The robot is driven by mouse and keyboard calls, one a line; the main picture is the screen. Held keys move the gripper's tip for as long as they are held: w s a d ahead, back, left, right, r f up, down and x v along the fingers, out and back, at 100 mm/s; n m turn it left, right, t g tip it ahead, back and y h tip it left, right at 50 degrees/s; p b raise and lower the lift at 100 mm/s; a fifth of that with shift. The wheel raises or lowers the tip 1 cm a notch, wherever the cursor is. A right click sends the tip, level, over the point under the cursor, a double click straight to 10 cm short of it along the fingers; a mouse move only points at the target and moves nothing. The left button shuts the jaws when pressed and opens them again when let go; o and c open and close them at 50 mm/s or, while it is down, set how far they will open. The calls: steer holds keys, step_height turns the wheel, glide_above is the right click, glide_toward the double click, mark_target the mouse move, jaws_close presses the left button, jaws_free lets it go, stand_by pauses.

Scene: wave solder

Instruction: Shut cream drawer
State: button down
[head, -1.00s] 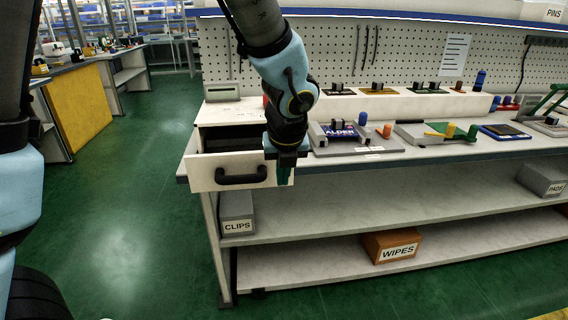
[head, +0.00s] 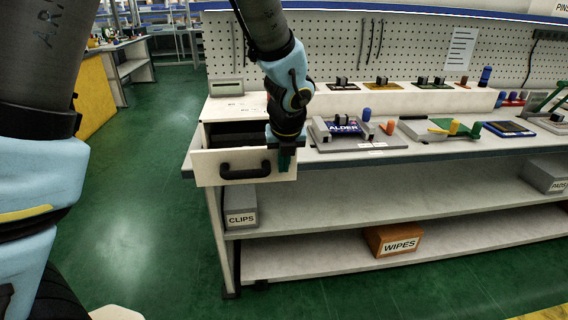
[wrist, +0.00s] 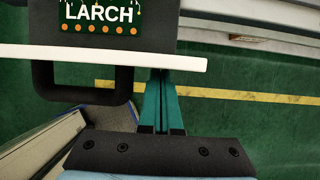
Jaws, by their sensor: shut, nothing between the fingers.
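The cream drawer (head: 207,169) stands out from the left end of the bench, open, with its dark inside showing behind the front panel. A black handle (head: 245,171) is on its front. In the wrist view the white edge of the drawer front (wrist: 60,53) runs across, with the handle (wrist: 80,97) below it and a dark board marked LARCH (wrist: 100,14) in the drawer. My gripper (head: 285,160) is shut and empty at the right end of the drawer front, fingers down. In the wrist view its green fingers (wrist: 163,90) reach the panel; I cannot tell if they touch.
A tray with a blue ALDER board (head: 345,128) sits on the bench just right of my gripper. A CLIPS box (head: 241,219) and an orange WIPES box (head: 394,240) are on the shelves below. The green floor in front and left is clear.

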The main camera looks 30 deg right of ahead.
steer(key=w+d+p, duration=0.2)
steer(key=w+p, duration=0.1)
steer(key=w, duration=0.1)
steer(key=w+d+p, duration=0.2)
steer(key=w+p, duration=0.1)
steer(key=w, duration=0.1)
steer(key=w+d+p, duration=0.1)
steer(key=w+p, duration=0.2)
steer(key=w, duration=0.1)
steer(key=shift+w+d+r, duration=0.2)
steer(key=shift+w+d, duration=0.05)
steer(key=shift+d, duration=0.15)
steer(key=shift+w+d+f, duration=0.15)
steer(key=shift+w+d, duration=0.05)
steer(key=shift+w, duration=0.1)
steer(key=shift+s, duration=0.1)
